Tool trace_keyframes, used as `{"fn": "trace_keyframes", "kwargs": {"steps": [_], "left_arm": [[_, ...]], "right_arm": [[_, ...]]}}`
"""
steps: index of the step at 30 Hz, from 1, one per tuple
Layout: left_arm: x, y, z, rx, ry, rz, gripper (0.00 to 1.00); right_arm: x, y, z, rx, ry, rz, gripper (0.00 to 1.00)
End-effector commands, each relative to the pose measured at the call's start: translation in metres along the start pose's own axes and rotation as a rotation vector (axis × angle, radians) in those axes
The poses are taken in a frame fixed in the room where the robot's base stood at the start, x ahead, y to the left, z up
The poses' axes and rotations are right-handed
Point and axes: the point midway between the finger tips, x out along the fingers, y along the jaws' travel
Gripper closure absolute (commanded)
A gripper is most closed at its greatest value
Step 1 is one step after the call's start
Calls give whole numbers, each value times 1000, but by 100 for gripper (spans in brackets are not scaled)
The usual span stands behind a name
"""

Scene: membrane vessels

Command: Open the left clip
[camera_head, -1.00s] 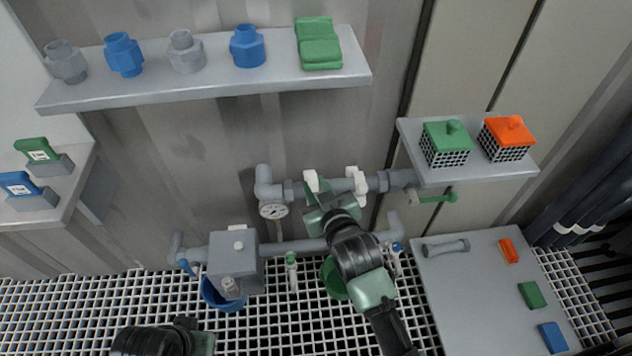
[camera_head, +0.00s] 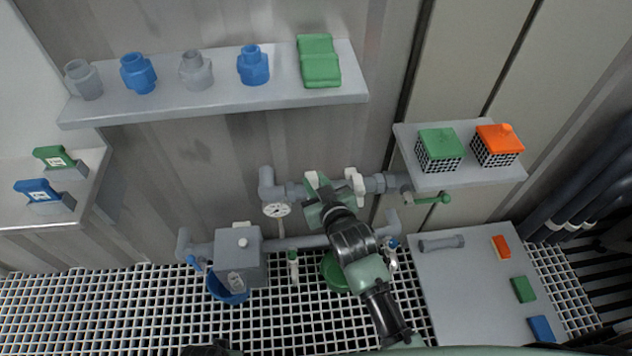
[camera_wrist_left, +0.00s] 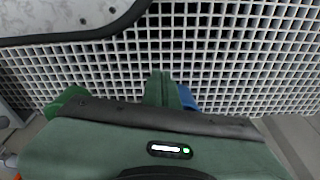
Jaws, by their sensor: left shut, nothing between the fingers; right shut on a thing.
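Two white clips sit on the upper horizontal pipe (camera_head: 298,190) in the head view. The left clip (camera_head: 311,179) is partly covered by my right gripper (camera_head: 317,197), which is shut on it. The right clip (camera_head: 354,181) stands just right of the gripper, apart from it. Whether the left clip is open is hidden by the fingers. My left gripper (camera_wrist_left: 160,88) is shut and empty, above the white grating in the left wrist view. In the head view only a dark bit of my left arm shows at the bottom edge.
A pressure gauge (camera_head: 277,209) hangs left of the clips. Below are a grey box (camera_head: 239,257), a blue bucket (camera_head: 225,291) and a green bucket (camera_head: 333,272). A shelf with cages (camera_head: 438,151) juts out to the right. The grating (camera_head: 120,310) at lower left is clear.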

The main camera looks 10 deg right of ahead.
Motion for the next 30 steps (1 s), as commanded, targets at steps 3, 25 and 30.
{"fn": "trace_keyframes", "kwargs": {"steps": [3, 25, 30], "left_arm": [[8, 1, 11, 2, -10, 1, 100], [29, 2, 36, 6, -25, 3, 100], [29, 2, 36, 7, -25, 3, 100]], "right_arm": [[1, 2, -11, -2, 17, 3, 100], [4, 4, -14, -1, 18, 4, 100], [4, 4, -14, -1, 18, 4, 72]]}}
